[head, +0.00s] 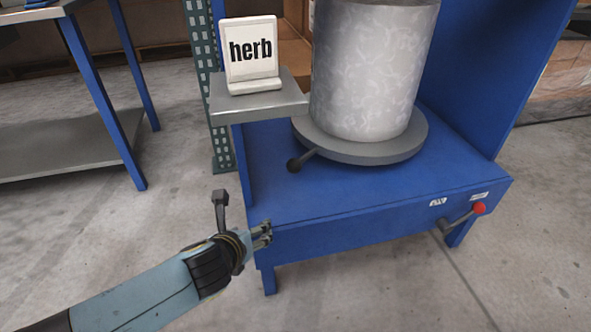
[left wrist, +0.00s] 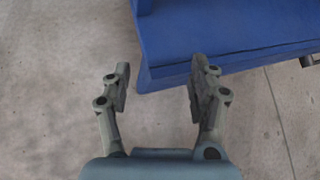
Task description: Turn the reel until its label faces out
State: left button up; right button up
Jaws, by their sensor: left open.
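The reel (head: 367,72) is a tall, mottled pale grey cylinder standing upright on a round grey turntable (head: 405,148). No label shows on the side I see; its top is cut off by the head view. A short handle with a black knob (head: 295,165) sticks out from the turntable's front left. My left gripper (head: 266,235) is open and empty, at the front left corner of the blue stand (head: 360,215), below and in front of the knob. In the left wrist view its fingers (left wrist: 158,88) are spread over the floor and stand edge. My right gripper is out of view.
A white card reading "herb" (head: 251,52) stands on a grey shelf (head: 256,105) left of the reel. A lever with a red knob (head: 479,208) juts from the stand's front right. A blue-legged table (head: 90,95) stands at left. The floor in front is clear.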

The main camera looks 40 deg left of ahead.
aim_at(292, 169)
pick_arm(q)
jog(key=w+d+r+m+t+b, duration=0.15)
jog(key=w+r+m+t, duration=0.25)
jog(key=w+r+m, duration=0.5)
jog(key=w+a+f+n+b, duration=0.1)
jog(key=w, duration=0.2)
jog(key=w+a+f+n+b, duration=0.1)
jog(key=w+f, duration=0.1)
jog(key=w, duration=0.1)
jog(key=w+a+f+n+b, duration=0.1)
jog(key=w+f+b, duration=0.1)
jog(key=w, duration=0.1)
jog(key=shift+w+a, duration=0.1)
jog(key=shift+w, duration=0.1)
jog(key=shift+w+a+f+b, duration=0.1)
jog(key=shift+w+a+b, duration=0.2)
jog(key=shift+w, duration=0.35)
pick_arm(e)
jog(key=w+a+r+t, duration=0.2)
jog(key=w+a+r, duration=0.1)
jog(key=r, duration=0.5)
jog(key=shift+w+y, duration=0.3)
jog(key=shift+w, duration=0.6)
pick_arm(q)
grip_shut()
